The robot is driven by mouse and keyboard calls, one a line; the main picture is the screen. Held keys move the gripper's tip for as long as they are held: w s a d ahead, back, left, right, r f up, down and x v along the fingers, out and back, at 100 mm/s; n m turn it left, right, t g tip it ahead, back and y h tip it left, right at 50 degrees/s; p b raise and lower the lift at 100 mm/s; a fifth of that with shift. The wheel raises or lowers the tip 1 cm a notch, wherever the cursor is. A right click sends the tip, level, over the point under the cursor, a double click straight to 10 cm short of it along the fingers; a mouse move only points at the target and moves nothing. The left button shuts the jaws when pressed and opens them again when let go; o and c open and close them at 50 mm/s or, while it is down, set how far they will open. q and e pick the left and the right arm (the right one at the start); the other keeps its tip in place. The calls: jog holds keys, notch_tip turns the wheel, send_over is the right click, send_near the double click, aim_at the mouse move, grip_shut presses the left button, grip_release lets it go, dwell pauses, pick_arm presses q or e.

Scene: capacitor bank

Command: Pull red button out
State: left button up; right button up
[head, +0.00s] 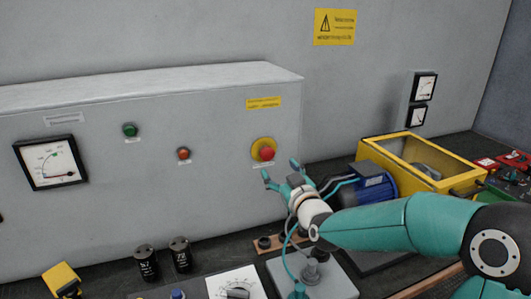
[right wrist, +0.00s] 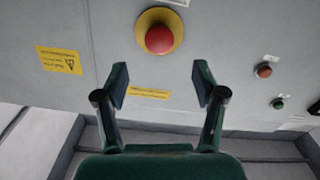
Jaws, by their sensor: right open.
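The red button (head: 267,153) sits on a round yellow base on the front of the grey cabinet, near its right end. It also shows in the right wrist view as a red mushroom head (right wrist: 159,39) on its yellow ring. My right gripper (head: 280,169) is open and empty, close to the button at its lower right. In the right wrist view its two fingers (right wrist: 160,85) are spread apart, and the button shows beyond and between them, not touched. My left gripper is not in view.
The grey cabinet (head: 210,175) also carries a green button (head: 130,130), a small red-orange button (head: 183,154) and a dial meter (head: 50,162). Black capacitors (head: 180,254) stand below it. A blue motor (head: 366,188) and a yellow box (head: 415,150) stand to the right.

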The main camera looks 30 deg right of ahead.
aim_at(268, 155)
jog(key=p+x, duration=0.2)
jog(key=x, duration=0.7)
jog(key=shift+w+d, duration=0.2)
jog(key=shift+w, duration=0.15)
grip_shut()
